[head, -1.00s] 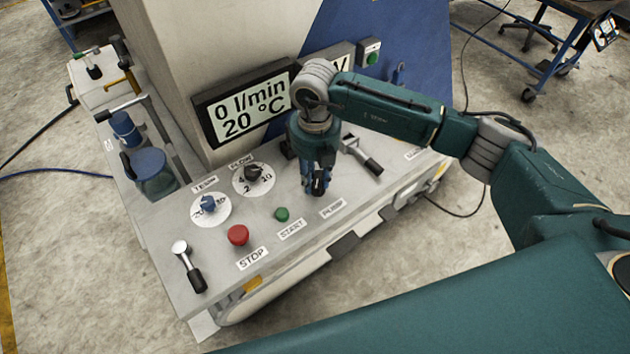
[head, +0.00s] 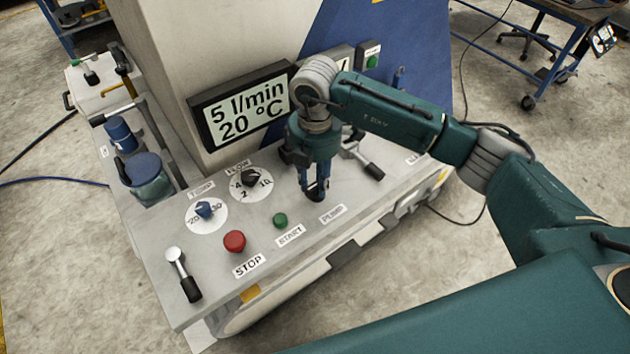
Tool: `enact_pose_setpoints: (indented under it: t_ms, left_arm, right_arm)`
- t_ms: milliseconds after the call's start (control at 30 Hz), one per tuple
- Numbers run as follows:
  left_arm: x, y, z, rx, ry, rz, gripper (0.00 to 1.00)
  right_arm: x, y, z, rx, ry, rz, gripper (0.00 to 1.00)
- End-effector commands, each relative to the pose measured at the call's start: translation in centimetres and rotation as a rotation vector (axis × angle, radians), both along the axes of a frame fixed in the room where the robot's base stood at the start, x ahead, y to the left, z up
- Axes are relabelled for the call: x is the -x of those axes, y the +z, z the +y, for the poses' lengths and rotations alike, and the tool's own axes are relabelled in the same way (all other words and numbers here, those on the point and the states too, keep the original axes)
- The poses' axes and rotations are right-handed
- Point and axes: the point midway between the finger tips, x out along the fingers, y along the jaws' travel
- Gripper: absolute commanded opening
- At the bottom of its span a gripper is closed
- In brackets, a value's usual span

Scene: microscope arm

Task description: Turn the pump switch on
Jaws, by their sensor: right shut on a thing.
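The grey control panel (head: 255,290) carries a PUMP label (head: 332,214) near its front edge. My right gripper (head: 315,193) comes down just behind that label, fingers pointing down at the panel. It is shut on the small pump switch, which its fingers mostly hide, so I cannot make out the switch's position. The display (head: 240,106) reads 5 l/min and 20 °C. My left gripper is not in view.
A green START button (head: 280,220), a red STOP button (head: 234,241), a flow dial (head: 250,178) and a temperature dial (head: 204,209) lie left of my gripper. A black-handled lever (head: 370,168) is close on its right. Another lever (head: 186,281) stands at the front left.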

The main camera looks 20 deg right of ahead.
Motion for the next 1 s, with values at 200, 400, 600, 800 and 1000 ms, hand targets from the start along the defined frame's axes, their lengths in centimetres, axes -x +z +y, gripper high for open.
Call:
enact_pose_setpoints:
  t_ms: [200, 400, 600, 800, 1000]
  left_arm:
    - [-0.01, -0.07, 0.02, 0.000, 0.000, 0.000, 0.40]
    - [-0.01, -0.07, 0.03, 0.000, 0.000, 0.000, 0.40]
    - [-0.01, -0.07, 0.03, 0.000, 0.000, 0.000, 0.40]
    - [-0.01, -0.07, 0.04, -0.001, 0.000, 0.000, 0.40]
    - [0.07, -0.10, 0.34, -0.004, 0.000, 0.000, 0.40]
  right_arm:
    - [-0.23, 0.24, -0.04, -0.002, -0.036, -0.007, 0.00]
    - [-0.23, 0.26, -0.05, -0.001, -0.042, -0.007, 0.00]
    - [-0.26, 0.26, -0.06, -0.001, -0.042, -0.007, 0.00]
    - [-0.16, 0.16, -0.06, 0.000, -0.040, -0.004, 0.46]
    - [-0.10, 0.17, -0.05, 0.000, -0.039, -0.003, 0.46]
